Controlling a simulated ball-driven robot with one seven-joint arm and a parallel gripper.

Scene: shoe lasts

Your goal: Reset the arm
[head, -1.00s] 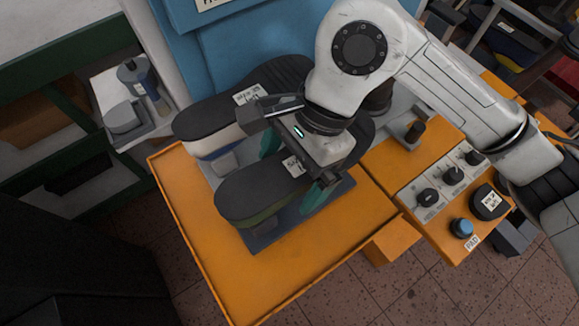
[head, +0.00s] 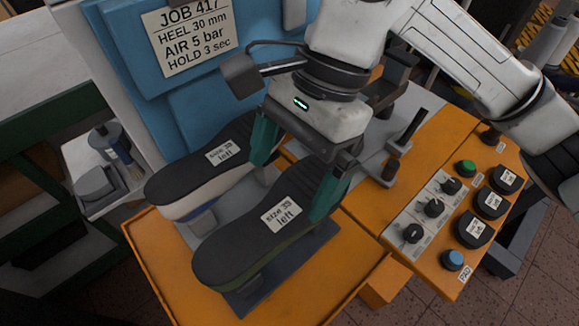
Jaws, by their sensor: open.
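My gripper (head: 291,170) is open, with its two teal fingers pointing down. One finger is by the heel end of the rear last and the other by the heel end of the front one. The front black shoe last (head: 245,235), labelled "size 39 left", sits on a grey plate (head: 270,280). The rear last (head: 190,182) also has a label ending in "left" and lies beside it, to the upper left. I cannot tell whether the fingers touch either last. My white arm reaches in from the upper right.
The orange machine table (head: 165,275) holds both lasts. Knobs (head: 433,208), a green button (head: 466,168) and a blue button (head: 453,260) are on the right panel. A blue machine body with a job sign (head: 188,35) stands behind. A white shelf (head: 100,170) with a bottle is at left.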

